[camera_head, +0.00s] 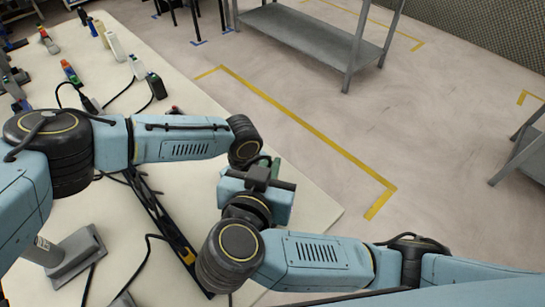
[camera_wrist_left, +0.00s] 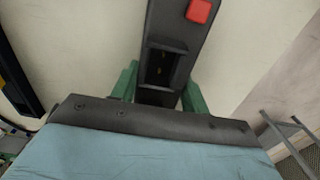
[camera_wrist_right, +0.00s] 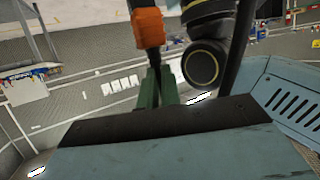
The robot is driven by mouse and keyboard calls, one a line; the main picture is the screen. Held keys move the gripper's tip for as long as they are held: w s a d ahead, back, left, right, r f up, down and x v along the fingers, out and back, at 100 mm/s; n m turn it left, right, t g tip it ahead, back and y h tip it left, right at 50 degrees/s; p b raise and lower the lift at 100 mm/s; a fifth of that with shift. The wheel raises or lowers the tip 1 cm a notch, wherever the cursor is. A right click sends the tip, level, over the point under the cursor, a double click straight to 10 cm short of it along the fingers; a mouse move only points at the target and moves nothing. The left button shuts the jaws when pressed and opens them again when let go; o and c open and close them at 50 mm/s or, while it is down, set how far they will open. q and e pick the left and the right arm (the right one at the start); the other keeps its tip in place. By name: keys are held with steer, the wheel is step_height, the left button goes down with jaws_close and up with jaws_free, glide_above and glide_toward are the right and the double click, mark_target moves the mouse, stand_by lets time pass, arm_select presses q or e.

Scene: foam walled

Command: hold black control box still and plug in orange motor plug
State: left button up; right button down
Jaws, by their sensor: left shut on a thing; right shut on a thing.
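The black control box (camera_wrist_left: 160,30) shows in the left wrist view, with a red button (camera_wrist_left: 199,11) and a dark rectangular socket (camera_wrist_left: 163,68). The green fingers of my left gripper (camera_wrist_left: 160,88) are shut on its sides. The orange motor plug (camera_wrist_right: 148,28) shows in the right wrist view. My right gripper (camera_wrist_right: 157,82) is shut on the dark part below its orange body. In the head view my right gripper (camera_head: 272,170) is near the table's right edge, beside the end of my left arm. That arm hides the left fingers; the plug is not clear there.
The pale table (camera_head: 315,200) has free room at its right corner. Several small connectors and boxes, including a white one (camera_head: 114,46), stand at the back left with loose black cables. A dark rail (camera_head: 160,222) lies under my arms. A grey shelf (camera_head: 310,35) stands beyond the table.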

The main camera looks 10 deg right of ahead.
steer(key=shift+s, duration=0.1)
steer(key=shift+f, duration=2.9)
steer(key=shift+f, duration=1.4)
steer(key=c, duration=1.5)
jaws_free()
steer(key=v, duration=0.7)
steer(key=shift+s+a+r, duration=0.1)
steer(key=shift+s+a, duration=0.05)
arm_select(q)
steer(key=o, duration=1.2)
